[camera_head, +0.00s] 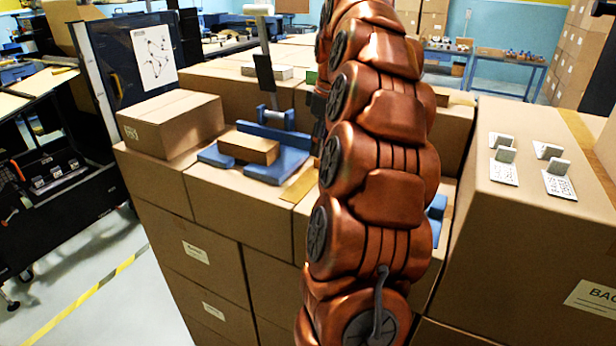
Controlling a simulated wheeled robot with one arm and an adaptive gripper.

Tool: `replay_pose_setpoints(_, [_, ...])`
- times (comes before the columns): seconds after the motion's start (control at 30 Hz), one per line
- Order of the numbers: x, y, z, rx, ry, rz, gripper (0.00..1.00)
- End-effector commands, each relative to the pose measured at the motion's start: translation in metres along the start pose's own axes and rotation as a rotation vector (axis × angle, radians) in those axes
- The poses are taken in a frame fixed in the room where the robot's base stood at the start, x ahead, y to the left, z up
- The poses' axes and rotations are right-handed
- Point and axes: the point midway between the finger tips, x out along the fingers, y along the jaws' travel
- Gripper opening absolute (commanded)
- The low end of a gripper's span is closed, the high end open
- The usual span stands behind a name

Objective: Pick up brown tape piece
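A flat tan strip (300,186), which may be the brown tape piece, lies on the box top just left of my arm; my arm covers its right end. A brown block (248,148) rests on a blue stand (284,165) to its left. My copper arm rises through the middle of the view. Dark parts (318,104) show at its left edge, above and behind the strip, and may belong to my gripper. The fingers are hidden behind the arm, so I cannot tell what they hold.
A closed carton (171,123) sits left of the blue stand. Stacked boxes form the work surface. A large box (530,220) at right carries several small white brackets. A dark cart (60,190) stands at the left, with open floor (110,290) in front.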

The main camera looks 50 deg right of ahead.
Motion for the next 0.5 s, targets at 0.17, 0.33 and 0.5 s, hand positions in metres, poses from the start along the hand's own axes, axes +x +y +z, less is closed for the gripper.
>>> replay_pose_setpoints(0.17, [0.012,0.003,0.001,0.0,-0.001,-0.002,0.38])
replay_pose_setpoints(0.33, [0.027,0.004,0.001,0.0,-0.002,-0.002,0.38])
replay_pose_setpoints(0.5, [0.036,0.003,0.002,0.001,-0.001,-0.002,0.38])
